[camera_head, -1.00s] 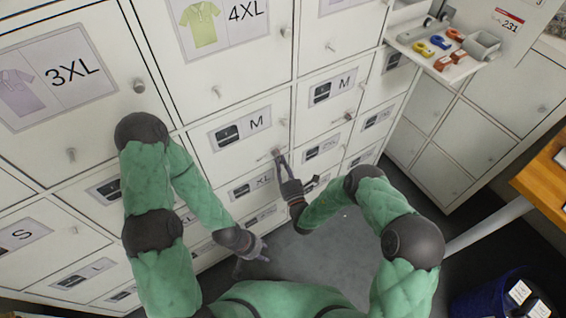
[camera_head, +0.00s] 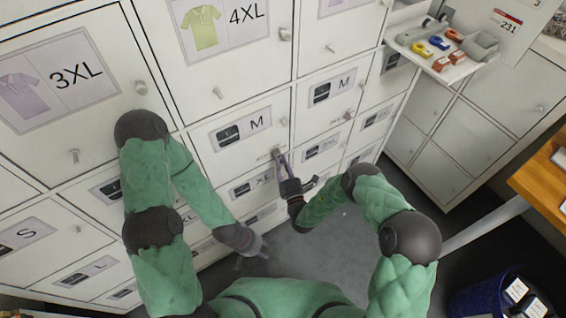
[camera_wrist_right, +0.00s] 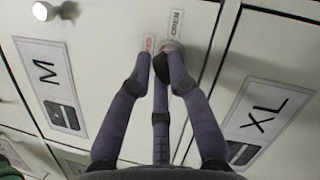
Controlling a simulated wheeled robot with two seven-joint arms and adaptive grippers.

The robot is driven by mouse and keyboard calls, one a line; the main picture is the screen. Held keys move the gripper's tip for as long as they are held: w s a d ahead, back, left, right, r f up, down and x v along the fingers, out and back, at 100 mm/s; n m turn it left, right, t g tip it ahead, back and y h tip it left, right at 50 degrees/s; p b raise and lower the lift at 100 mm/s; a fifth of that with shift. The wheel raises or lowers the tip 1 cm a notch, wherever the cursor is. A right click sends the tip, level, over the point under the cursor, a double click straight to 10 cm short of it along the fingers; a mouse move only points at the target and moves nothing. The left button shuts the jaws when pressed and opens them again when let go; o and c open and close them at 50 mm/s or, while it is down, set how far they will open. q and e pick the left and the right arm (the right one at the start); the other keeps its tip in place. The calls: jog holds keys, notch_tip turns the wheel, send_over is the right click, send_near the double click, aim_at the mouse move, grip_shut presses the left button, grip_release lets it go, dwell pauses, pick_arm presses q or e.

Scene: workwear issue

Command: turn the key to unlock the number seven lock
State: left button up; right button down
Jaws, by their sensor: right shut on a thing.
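My right gripper (camera_head: 281,158) is at the lower right corner of a white locker door marked M (camera_head: 237,145). In the right wrist view its fingertips (camera_wrist_right: 161,62) are closed on a small dark piece, which appears to be the key (camera_wrist_right: 161,66). The key is mostly hidden by the fingers. A round grey lock (camera_wrist_right: 171,46) sits right at the fingertips. Small tags are beside it, but I cannot read a seven. My left gripper (camera_head: 262,252) hangs low, away from the doors, too small to tell open or shut.
A locker door marked XL (camera_wrist_right: 262,121) adjoins on the right in the wrist view. Door knobs stick out, one (camera_wrist_right: 42,11) at the upper left. A shelf (camera_head: 449,68) with coloured items is at the upper right.

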jog(key=shift+w+a+r+m+p, duration=0.1)
jog(key=shift+w+r+m+p, duration=0.3)
jog(key=shift+m+p, duration=0.45)
jog(key=shift+s+m+h+p, duration=0.1)
jog(key=shift+m+h+p, duration=0.3)
jog(key=shift+m+p, duration=0.4)
jog(key=shift+m+g+p, duration=0.3)
jog(key=shift+m+p, duration=0.35)
jog(key=shift+p, duration=0.7)
jog(key=shift+m+g+h+p, duration=0.35)
jog(key=shift+m+p, duration=0.75)
jog(key=shift+p, duration=1.3)
jog(key=shift+m+g+p, duration=0.35)
jog(key=shift+m+p, duration=0.85)
jog(key=shift+p, duration=0.3)
jog(key=shift+f+n+b, duration=0.1)
jog(key=shift+n+b, duration=0.25)
jog(key=shift+n, duration=0.15)
